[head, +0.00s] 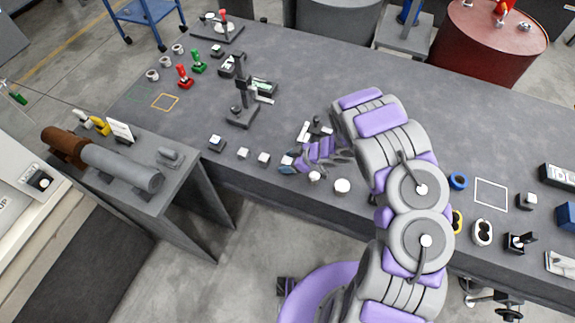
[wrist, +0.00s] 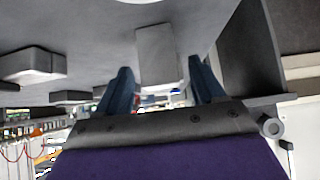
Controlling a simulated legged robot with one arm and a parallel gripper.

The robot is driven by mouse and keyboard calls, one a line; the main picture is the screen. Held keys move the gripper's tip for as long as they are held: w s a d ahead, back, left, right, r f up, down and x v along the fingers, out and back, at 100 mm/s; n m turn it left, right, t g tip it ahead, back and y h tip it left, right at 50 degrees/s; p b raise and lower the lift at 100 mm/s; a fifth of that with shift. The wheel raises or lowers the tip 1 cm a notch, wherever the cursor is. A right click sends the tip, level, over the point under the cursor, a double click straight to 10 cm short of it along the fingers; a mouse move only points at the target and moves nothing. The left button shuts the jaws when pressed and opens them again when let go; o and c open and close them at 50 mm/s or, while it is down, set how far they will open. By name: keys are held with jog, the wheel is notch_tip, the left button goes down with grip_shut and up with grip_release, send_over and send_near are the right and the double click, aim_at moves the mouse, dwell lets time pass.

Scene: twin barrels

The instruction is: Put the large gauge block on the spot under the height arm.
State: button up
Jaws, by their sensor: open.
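The height arm (head: 262,98) juts from a dark stand on the grey bench, left of centre in the head view. The spot under it is too small to make out. My gripper (head: 287,163) is low at the bench's front edge, right of and nearer than the stand. It is open. In the wrist view a pale grey block (wrist: 157,55) shows between the spread fingertips of my gripper (wrist: 161,82); whether they touch it is unclear. Small pale blocks (head: 264,158) stand in a row just left of the gripper in the head view. I cannot tell which is the large one.
Red (head: 184,77) and green (head: 198,62) clamps stand behind left. The bench behind and right of the stand is largely clear.

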jog(key=x, duration=0.3)
jog(key=shift+a+r, duration=0.1)
jog(key=shift+c, duration=0.2)
jog(key=c, duration=0.3)
grip_shut()
jog(key=shift+r, duration=0.1)
